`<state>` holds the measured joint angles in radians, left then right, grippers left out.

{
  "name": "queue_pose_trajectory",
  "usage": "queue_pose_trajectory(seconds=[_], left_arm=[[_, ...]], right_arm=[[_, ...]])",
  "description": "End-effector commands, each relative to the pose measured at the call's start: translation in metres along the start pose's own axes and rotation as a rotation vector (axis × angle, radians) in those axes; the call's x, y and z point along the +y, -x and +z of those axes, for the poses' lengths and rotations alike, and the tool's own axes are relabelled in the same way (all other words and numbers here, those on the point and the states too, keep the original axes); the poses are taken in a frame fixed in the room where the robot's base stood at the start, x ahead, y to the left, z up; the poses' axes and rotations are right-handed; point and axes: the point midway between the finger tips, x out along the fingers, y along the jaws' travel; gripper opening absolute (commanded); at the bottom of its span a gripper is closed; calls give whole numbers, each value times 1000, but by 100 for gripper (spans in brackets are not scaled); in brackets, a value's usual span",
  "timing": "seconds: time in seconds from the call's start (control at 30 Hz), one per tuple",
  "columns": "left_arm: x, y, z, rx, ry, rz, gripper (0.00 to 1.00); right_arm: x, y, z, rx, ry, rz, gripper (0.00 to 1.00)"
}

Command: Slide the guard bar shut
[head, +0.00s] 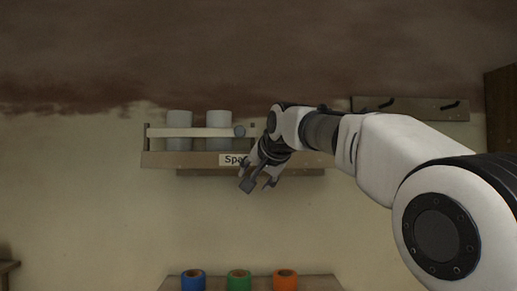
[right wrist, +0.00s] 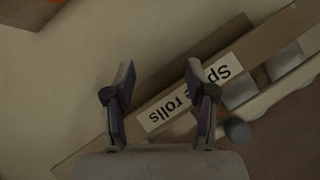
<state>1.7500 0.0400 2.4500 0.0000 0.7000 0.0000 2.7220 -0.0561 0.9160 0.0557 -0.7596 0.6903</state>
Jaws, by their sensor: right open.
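The guard bar (head: 185,132) is a pale horizontal strip across the front of a wall shelf (head: 190,160), with a round grey knob (head: 239,131) at its right end. It passes in front of two grey-white rolls (head: 217,120). My right gripper (head: 258,186) is open and empty, below and to the right of the knob, in front of the shelf's edge. In the right wrist view its fingers (right wrist: 160,75) stand apart over the "Spare rolls" label (right wrist: 190,95). The knob (right wrist: 237,130) and bar (right wrist: 285,88) lie right of the fingers, untouched. My arm hides part of the shelf's right side.
A hook rail (head: 425,108) is on the wall at the right, behind my right arm. A lower surface at the bottom holds blue (head: 193,281), green (head: 239,281) and orange (head: 285,281) rolls. The wall left of the shelf is clear.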

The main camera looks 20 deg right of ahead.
Motion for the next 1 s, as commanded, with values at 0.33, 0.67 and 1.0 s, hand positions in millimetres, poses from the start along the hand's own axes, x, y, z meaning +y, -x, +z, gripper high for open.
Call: queue_pose_trajectory(seconds=[0.33,0.67,1.0], left_arm=[[0,0,0,0,0,0,90],[0,0,0,0,0,0,90],[0,0,0,0,0,0,90]], right_arm=[[38,-59,34,-51,36,46,56],[45,-70,41,-60,43,54,56],[116,-146,111,-154,96,130,55]])
